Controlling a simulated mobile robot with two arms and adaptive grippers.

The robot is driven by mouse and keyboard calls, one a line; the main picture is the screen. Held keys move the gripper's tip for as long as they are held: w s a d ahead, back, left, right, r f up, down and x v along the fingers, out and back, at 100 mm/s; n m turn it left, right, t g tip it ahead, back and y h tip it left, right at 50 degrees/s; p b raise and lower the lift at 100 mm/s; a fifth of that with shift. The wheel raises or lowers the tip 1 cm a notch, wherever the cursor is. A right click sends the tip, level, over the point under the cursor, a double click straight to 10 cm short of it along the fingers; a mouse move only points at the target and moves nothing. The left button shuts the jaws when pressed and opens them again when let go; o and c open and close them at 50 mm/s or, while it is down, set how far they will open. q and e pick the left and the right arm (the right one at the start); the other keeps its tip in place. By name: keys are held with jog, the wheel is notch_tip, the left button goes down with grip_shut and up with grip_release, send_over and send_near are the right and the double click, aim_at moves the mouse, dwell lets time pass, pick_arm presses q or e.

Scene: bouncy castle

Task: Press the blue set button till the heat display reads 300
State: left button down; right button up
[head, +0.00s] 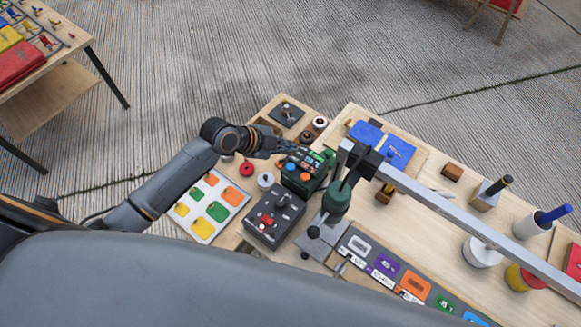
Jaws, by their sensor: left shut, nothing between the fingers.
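A small dark green and black device (304,172) stands on the wooden table, left of the metal arm. It has an orange button (291,167), a blue button (305,177) and small lit red marks that look like a display; its reading is too small to tell. My left gripper (306,154) is shut and empty. It reaches in from the left, at the far edge of the device, and covers part of it. I cannot tell whether the fingertips touch the device. My right gripper is not in view.
A grey control box (275,218) with a red part stands in front of the device. A tray of coloured pads (211,206) lies left. A long metal bar (470,227) on a green post (337,200) rises close on the right. Blue cloth-like pieces (396,152) lie beyond.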

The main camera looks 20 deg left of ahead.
pick_arm(q)
jog(key=b, duration=0.4)
send_over(288, 168)
notch_tip(288, 168, down, 6)
jog(key=shift+r, duration=0.25)
jog(key=shift+w+f+b, duration=0.1)
jog(key=shift+f+b, duration=0.4)
jog(key=shift+f, duration=0.2)
jog(key=shift+f, duration=0.1)
jog(key=shift+f+b, duration=0.3)
jog(key=shift+b, duration=0.05)
jog(key=shift+f, duration=0.1)
dwell(0.5)
